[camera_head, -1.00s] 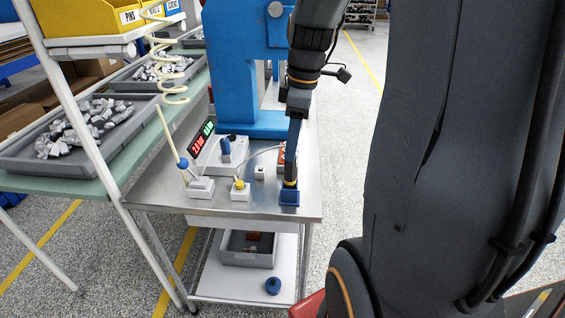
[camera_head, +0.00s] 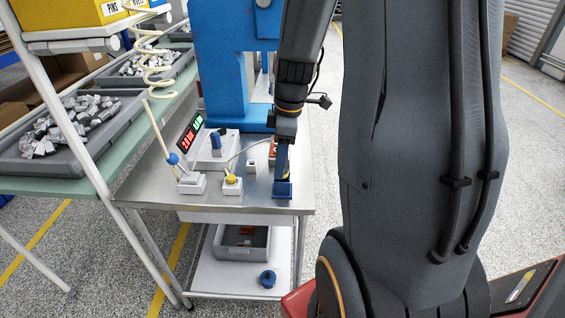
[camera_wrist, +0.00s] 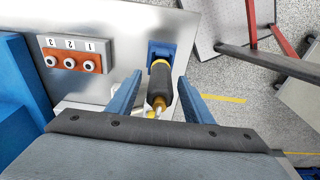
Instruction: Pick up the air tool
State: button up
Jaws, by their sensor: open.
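The air tool (camera_wrist: 160,85) is a dark cylinder with a yellow-orange collar at each end, seen from above in the wrist view. Its far end is at a blue holder (camera_wrist: 157,50) near the edge of the metal table. My gripper (camera_wrist: 161,77) is open, with one blue finger on each side of the tool and a visible gap on both sides. In the head view my gripper (camera_head: 282,160) points down just above the blue holder (camera_head: 282,190), and the fingers hide most of the tool there.
A block with several numbered sockets (camera_wrist: 75,55) sits left of the tool in the wrist view. A yellow-knobbed box (camera_head: 232,184), a lever box (camera_head: 191,183) and a blue press frame (camera_head: 222,65) stand on the table. Floor lies beyond its right edge.

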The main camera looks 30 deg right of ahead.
jog(key=shift+f, duration=0.4)
jog(key=c, duration=1.1)
